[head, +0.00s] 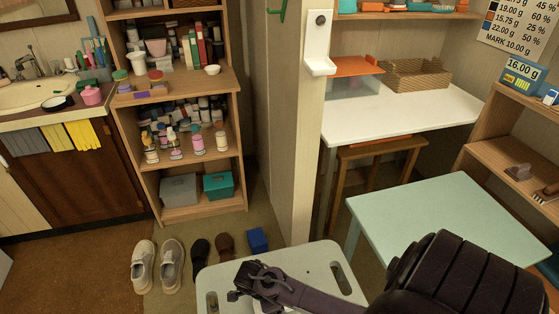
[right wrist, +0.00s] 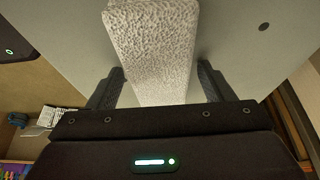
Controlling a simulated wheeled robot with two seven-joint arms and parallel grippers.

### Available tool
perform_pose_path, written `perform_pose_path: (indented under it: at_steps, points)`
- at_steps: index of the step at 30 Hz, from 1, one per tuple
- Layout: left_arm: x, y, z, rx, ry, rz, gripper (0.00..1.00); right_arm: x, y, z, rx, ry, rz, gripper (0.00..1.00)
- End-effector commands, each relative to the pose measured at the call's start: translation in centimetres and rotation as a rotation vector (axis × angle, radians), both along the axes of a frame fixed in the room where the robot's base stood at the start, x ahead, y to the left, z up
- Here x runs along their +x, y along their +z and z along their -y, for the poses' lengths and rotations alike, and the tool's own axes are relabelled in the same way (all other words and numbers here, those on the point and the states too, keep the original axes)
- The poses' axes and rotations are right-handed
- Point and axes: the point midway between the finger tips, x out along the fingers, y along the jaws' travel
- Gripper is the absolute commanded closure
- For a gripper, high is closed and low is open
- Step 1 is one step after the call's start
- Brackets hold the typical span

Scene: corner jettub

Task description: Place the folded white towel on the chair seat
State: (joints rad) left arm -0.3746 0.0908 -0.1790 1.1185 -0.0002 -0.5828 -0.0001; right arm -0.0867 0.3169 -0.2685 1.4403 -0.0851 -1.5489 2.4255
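The towel (right wrist: 155,50) is a pale, rough-textured folded block in the right wrist view. It lies between the two separated fingers of my right gripper (right wrist: 160,72). The fingertips are very close to its sides; I cannot tell whether they press on it. Its lower end runs down toward the gripper body. Behind it is a plain grey surface (right wrist: 235,45). In the head view a dark arm of mine comes in from the right, over a pale board (head: 325,255) with slots. The towel cannot be made out there. My left gripper cannot be identified.
A green table (head: 440,215) stands at the right. A white desk (head: 420,110) is behind it. A post (head: 300,150) rises behind the board. Shoes (head: 172,262) and a blue box (head: 258,240) are on the floor. A full shelf (head: 190,90) stands at the left.

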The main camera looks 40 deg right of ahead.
Motion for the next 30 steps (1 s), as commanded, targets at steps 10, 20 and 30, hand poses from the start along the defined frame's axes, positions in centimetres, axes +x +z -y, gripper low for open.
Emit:
perform_pose_path:
  at_steps: [10, 20, 30]
  points:
    - [0.0, 0.2, 0.0, 0.000, 0.000, 0.002, 0.52, 0.1, 0.6, -0.1, 0.001, 0.001, 0.001, 0.26]
    - [-2.7, -0.8, -0.5, 0.003, -0.002, -0.018, 0.52, 1.3, 6.6, -2.3, 0.002, 0.001, 0.003, 0.26]
    - [-4.0, -1.3, -0.7, 0.003, -0.004, -0.023, 0.52, 2.2, 11.0, -3.9, 0.000, 0.001, 0.000, 0.26]
